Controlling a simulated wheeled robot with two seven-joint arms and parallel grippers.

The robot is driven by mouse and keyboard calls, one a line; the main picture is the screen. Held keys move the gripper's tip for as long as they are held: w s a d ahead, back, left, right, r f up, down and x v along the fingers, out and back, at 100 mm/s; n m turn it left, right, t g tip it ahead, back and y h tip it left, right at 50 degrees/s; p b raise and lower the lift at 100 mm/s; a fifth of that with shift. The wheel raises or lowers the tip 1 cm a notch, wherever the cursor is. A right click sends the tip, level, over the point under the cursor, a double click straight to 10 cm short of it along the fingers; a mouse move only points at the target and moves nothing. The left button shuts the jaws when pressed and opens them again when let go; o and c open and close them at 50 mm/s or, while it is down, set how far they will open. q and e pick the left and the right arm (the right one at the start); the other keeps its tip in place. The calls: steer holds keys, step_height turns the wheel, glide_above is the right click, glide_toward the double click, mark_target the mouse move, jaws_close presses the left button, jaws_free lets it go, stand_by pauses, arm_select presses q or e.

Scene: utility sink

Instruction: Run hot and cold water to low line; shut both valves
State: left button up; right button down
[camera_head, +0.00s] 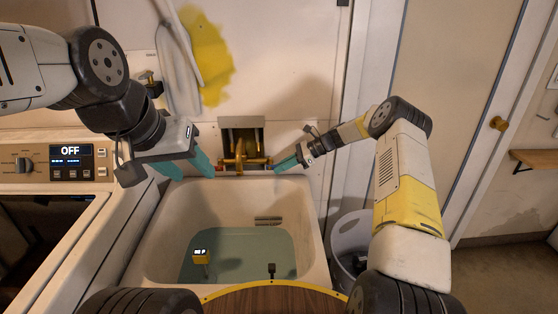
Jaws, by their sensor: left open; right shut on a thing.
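A white utility sink (155,235) holds a pool of greenish water (237,254) over its bottom. A brass faucet (239,152) with a valve on each side sits on the back wall above the sink. My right gripper (286,162) is shut on the right valve handle (269,161) at the faucet's right side. My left gripper (194,166) is open and empty, to the left of the faucet and apart from it. The left valve is small and hard to make out. I cannot make out a level line or a running stream.
A small yellow device (200,257) with a lit display and a black object (271,269) are in the sink. A washer (62,170) showing OFF stands left. A white bin (347,237) stands right of the sink.

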stand_by(0.3)
steer(key=c, duration=1.8)
jaws_free()
steer(key=shift+d, duration=0.15)
steer(key=v, duration=0.7)
steer(key=shift+d+r, duration=0.2)
steer(key=shift+d, duration=0.1)
